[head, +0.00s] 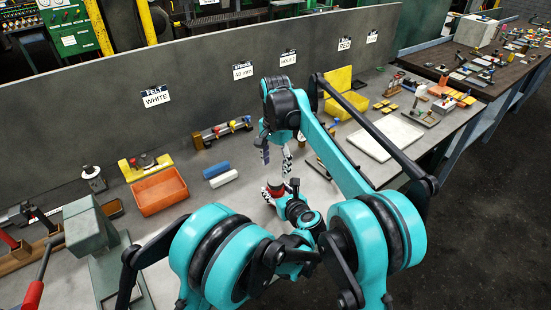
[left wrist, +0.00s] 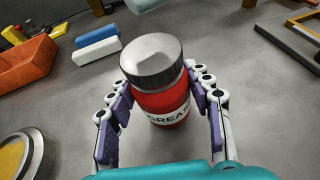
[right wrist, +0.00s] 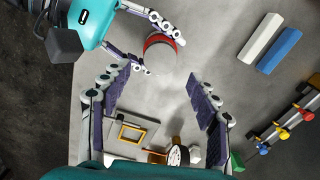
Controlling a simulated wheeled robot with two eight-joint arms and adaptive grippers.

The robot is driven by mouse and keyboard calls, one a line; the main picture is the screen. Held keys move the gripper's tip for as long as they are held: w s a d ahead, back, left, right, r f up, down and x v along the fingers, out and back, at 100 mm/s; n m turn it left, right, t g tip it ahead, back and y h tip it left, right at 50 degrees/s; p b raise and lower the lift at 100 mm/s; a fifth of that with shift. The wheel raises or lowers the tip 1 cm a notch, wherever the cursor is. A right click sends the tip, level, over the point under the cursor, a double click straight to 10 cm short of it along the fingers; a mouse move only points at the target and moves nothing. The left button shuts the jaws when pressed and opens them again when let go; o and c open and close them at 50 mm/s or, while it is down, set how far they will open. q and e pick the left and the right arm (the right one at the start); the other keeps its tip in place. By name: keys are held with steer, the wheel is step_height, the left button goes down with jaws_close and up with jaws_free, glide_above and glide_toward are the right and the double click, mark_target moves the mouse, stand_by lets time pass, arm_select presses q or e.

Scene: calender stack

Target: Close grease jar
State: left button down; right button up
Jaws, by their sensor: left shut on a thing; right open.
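The grease jar (left wrist: 165,105) is red with a white label and stands upright on the grey table. A grey lid (left wrist: 152,58) with a dark ribbed edge sits on its top; whether it is screwed tight I cannot tell. My left gripper (left wrist: 160,92) is shut on the jar, with fingers on both sides of its body. In the head view the jar (head: 275,190) is small and partly hidden by my left gripper (head: 283,197). My right gripper (head: 276,155) is open and empty above the table near the jar. The right wrist view shows the lid (right wrist: 160,56) beyond its spread fingertips (right wrist: 160,80).
Blue (head: 216,169) and white (head: 223,180) blocks lie left of the jar, beside an orange bin (head: 159,191). A rack (head: 222,131) stands along the grey back wall. A round yellow-filled thing (left wrist: 14,158) is near the jar.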

steer(key=n, duration=0.5)
steer(key=shift+r, duration=0.15)
steer(key=n, duration=0.4)
steer(key=shift+r+n, duration=0.15)
steer(key=shift+n, duration=0.25)
steer(key=n, duration=0.7)
steer(key=shift+r, duration=0.2)
steer(key=n, duration=0.4)
steer(key=shift+r+n, duration=0.15)
steer(key=shift+n, duration=0.15)
steer(key=n, duration=0.4)
steer(key=shift+r+n, duration=0.15)
steer(key=shift+n, duration=0.15)
steer(key=n, duration=0.4)
steer(key=shift+r, duration=0.1)
steer(key=n, duration=0.3)
steer(key=shift+r+n, duration=0.1)
steer(key=shift+n, duration=0.3)
